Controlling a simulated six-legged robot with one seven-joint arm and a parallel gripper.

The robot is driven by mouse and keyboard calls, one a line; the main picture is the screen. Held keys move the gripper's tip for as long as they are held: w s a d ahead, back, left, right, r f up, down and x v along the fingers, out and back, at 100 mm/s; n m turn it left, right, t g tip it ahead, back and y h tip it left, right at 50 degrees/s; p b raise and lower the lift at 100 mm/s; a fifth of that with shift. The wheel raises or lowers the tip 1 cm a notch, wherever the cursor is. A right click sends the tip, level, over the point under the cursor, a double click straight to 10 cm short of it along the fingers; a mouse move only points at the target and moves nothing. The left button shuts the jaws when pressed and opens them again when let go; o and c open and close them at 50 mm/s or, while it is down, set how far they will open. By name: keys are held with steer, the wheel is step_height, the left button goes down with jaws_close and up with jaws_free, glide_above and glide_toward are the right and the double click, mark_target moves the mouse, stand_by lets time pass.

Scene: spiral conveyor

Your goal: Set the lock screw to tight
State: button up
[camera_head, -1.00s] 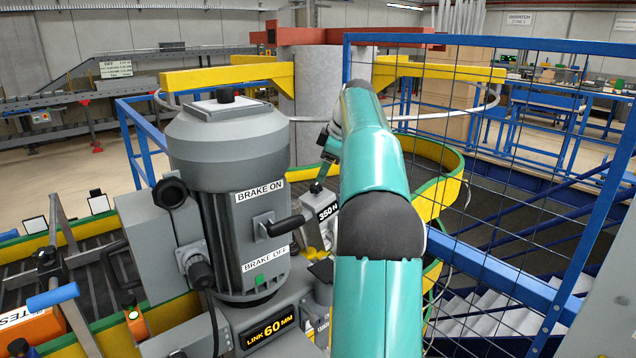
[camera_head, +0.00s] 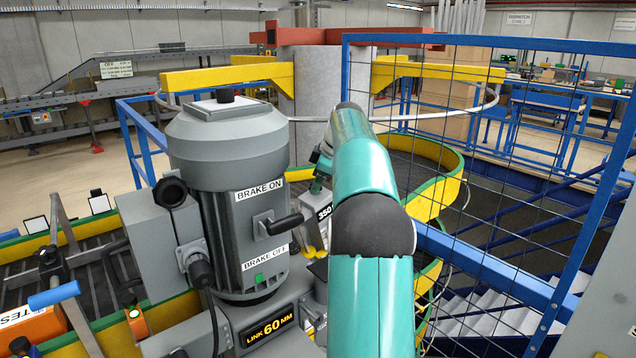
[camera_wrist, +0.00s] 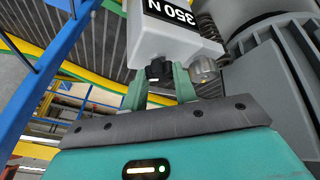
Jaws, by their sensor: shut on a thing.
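In the wrist view, my gripper (camera_wrist: 160,88) has its two green fingers around a small black knob (camera_wrist: 157,69) with a pale mark, under a white block labelled 350 N. This knob appears to be the lock screw, and the fingers are shut on it. A silver knurled knob (camera_wrist: 204,69) sits beside it, outside the right finger. In the head view, the 350 N block (camera_head: 318,232) shows beside the motor, partly covered by my arm. The knob and my fingertips are hidden there.
The grey motor (camera_head: 228,150) with BRAKE ON and BRAKE OFF labels stands left of my arm. Its black brake lever (camera_head: 285,224) sticks out toward my arm. A blue mesh guard (camera_head: 490,150) stands to the right.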

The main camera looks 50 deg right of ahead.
steer(key=shift+m, duration=0.4)
steer(key=m+h, duration=0.1)
steer(key=m, duration=0.1)
steer(key=m+t+h, duration=0.1)
steer(key=m, duration=0.1)
steer(key=shift+a+h, duration=0.3)
steer(key=shift+a, duration=0.05)
steer(key=m+h, duration=0.1)
steer(key=m, duration=0.2)
steer(key=m+h, duration=0.1)
steer(key=m, duration=0.1)
steer(key=shift+a+f+m+h, duration=0.15)
steer(key=shift+a+m+h, duration=0.05)
steer(key=shift+m+h, duration=0.2)
steer(key=o, duration=1)
steer(key=v, duration=0.7)
steer(key=shift+a, duration=0.15)
